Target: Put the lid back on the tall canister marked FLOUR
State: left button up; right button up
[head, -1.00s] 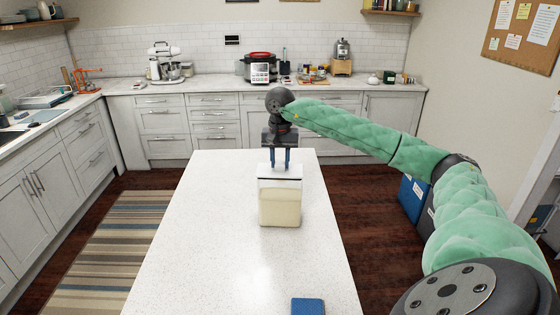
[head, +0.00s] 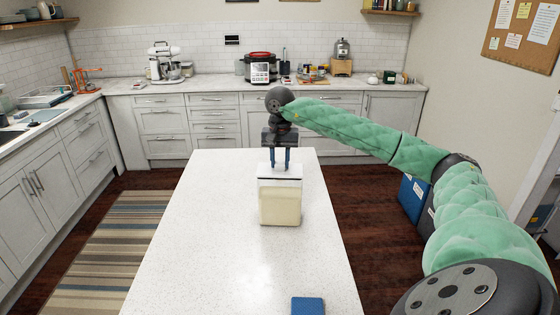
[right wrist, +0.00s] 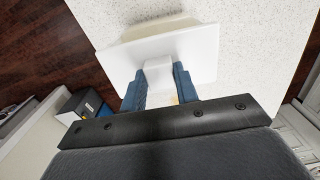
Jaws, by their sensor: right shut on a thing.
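The tall canister (head: 280,205) stands upright on the white island top, with pale contents showing through its clear walls. No FLOUR marking can be read from here. The white lid (head: 281,171) is at the canister's mouth; I cannot tell whether it is fully seated. My right gripper (head: 281,164) points straight down above the canister. In the right wrist view its blue fingers are shut on the lid's raised white knob (right wrist: 158,80), with the flat lid plate (right wrist: 200,50) beyond. My left gripper is not in view.
The white island top (head: 220,240) is mostly clear around the canister. A small blue item (head: 308,306) lies at the near edge. The back counter with a mixer (head: 164,62) and a cooker (head: 261,68) is well away.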

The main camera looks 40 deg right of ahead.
jog(key=o, duration=1.7)
jog(key=shift+o, duration=0.2)
jog(key=shift+r, duration=0.1)
jog(key=shift+r+p, duration=1.35)
jog(key=shift+r, duration=2.05)
